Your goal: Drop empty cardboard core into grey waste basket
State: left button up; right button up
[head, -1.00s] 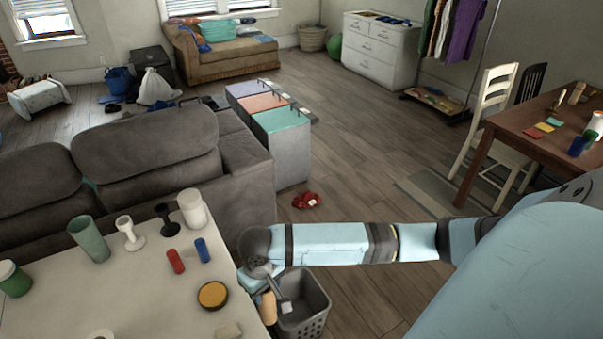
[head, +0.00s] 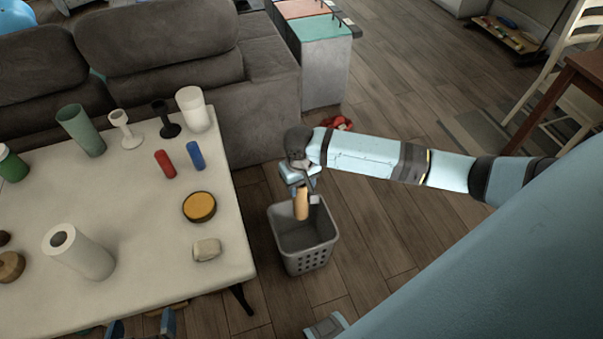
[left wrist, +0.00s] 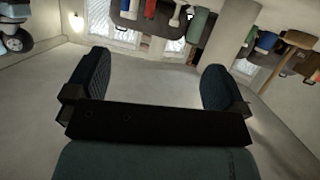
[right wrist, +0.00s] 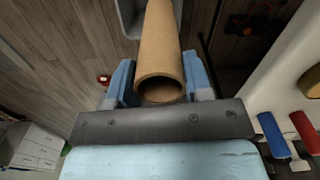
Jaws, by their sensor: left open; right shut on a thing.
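The tan cardboard core (head: 301,206) hangs upright in my right gripper (head: 300,184), over the opening of the grey waste basket (head: 309,262). The basket stands on the floor right of the white table. In the right wrist view, the blue fingers of the right gripper (right wrist: 159,78) are shut on the core (right wrist: 157,45), its hollow end facing the camera. A grey part of the basket (right wrist: 127,18) shows beyond it. My left gripper (left wrist: 155,88) is open and empty in the left wrist view; its blue fingertips (head: 142,326) show at the bottom of the head view.
The white table (head: 140,205) holds a paper roll (head: 78,251), a yellow-topped round tin (head: 199,207), red and blue cylinders and several cups. A grey sofa (head: 258,110) stands behind. Wooden floor right of the basket is clear.

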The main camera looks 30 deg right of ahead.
pick_arm(q)
jog(key=d+f+h+b, duration=0.2)
jog(key=f+b, duration=0.3)
jog(key=b, duration=0.8)
jog(key=d+f+m+t+h+b, duration=0.1)
jog(key=f+b, duration=0.4)
jog(key=b, duration=0.9)
jog(key=shift+w+d+f+h+b, duration=0.35)
jog(key=shift+d+h, duration=0.35)
jog(key=shift+d, duration=0.4)
pick_arm(e)
jog(key=w+d+f, duration=0.2)
jog(key=w+f, duration=0.1)
jog(key=f, duration=0.7)
jog(key=w+d+f+m, duration=0.1)
jog(key=w+d+f, duration=0.2)
jog(key=f, duration=0.8)
jog(key=w+d+f, duration=0.3)
jog(key=f, duration=0.8)
jog(key=shift+d+f+m, duration=0.2)
jog(key=shift+m, duration=0.1)
